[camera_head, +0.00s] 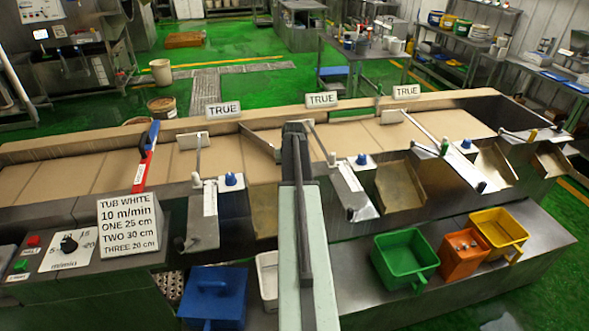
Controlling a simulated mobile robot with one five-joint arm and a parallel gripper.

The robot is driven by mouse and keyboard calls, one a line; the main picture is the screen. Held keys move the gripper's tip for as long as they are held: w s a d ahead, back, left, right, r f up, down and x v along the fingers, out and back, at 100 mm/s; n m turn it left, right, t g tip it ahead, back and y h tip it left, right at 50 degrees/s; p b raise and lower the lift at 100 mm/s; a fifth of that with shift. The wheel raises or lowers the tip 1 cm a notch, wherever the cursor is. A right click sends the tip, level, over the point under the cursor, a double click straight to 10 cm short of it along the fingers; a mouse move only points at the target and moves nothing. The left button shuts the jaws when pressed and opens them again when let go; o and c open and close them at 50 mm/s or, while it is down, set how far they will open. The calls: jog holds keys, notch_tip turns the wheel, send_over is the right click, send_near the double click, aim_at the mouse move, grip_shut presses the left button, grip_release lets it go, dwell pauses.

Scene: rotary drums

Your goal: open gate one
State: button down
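A long tan conveyor belt (90,172) runs across the view, with three stations along its near side. At the left station, a thin rod (198,157) stands over the belt beside a metal plate (205,215) and a blue knob (230,180). A dark flat bar (257,142) slants across the belt right of it. No label shows which gate is gate one. The middle station has a rod (318,140) and a blue knob (361,160); the right one has a rod (420,128) and a blue knob (466,144). My gripper (296,128) is seen end-on over the belt; its fingers cannot be made out.
A sign (128,224) reads "TUB WHITE, 10 m/min, ONE 25 cm, TWO 30 cm, THREE 20 cm". A red-blue bar (146,160) crosses the belt at left. Blue (213,297), green (404,258), orange (464,254) and yellow (499,230) tubs stand below.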

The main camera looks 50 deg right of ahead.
jog(key=shift+w+d, duration=0.1)
jog(key=shift+w, duration=0.1)
jog(key=c, duration=1.2)
grip_release()
jog(key=shift+r, duration=0.1)
jog(key=p+v, duration=0.7)
jog(key=shift+s+r, duration=0.15)
jog(key=shift+r, duration=0.15)
